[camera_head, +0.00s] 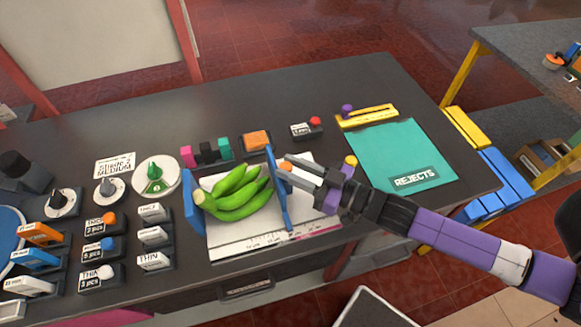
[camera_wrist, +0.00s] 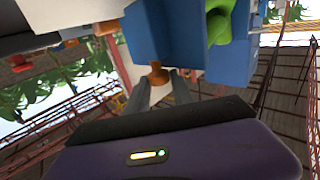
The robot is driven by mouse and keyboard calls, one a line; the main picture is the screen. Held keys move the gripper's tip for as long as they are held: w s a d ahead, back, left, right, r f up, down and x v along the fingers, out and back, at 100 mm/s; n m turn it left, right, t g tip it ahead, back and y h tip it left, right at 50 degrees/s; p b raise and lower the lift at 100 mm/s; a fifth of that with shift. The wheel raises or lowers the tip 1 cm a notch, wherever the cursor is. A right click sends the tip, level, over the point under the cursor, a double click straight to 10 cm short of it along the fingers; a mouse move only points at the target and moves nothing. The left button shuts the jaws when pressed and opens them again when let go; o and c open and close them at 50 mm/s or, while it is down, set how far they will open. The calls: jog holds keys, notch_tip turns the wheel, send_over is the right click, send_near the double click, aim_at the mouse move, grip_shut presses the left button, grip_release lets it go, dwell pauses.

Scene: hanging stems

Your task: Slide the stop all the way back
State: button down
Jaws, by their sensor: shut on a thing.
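The stop is an upright blue plate (camera_head: 277,188) with a brown-orange knob (camera_head: 285,166) on its right face. It stands just right of a green banana bunch (camera_head: 238,196), on a white board (camera_head: 228,246) with a printed scale along its front. A second blue plate (camera_head: 193,204) stands at the bunch's left. My gripper (camera_head: 289,170) comes in from the right and is shut on the knob. In the wrist view, the knob (camera_wrist: 158,74) sits between my fingertips (camera_wrist: 158,88), in front of the blue stop (camera_wrist: 165,38).
A green REJECTS mat (camera_head: 390,150) lies to the right, with a yellow bar (camera_head: 367,117) behind it. Dials, labelled blocks and buttons crowd the left of the dark table. A yellow-topped purple post (camera_head: 348,165) stands close by my gripper.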

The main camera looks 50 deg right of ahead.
jog(key=s+d, duration=0.4)
jog(key=d, duration=0.2)
jog(key=shift+s+d, duration=0.35)
jog(key=c, duration=1.1)
grip_release()
jog(key=s+d+b, duration=0.1)
jog(key=s, duration=0.6)
jog(key=shift+s+d, duration=0.25)
jog(key=shift+s, duration=0.05)
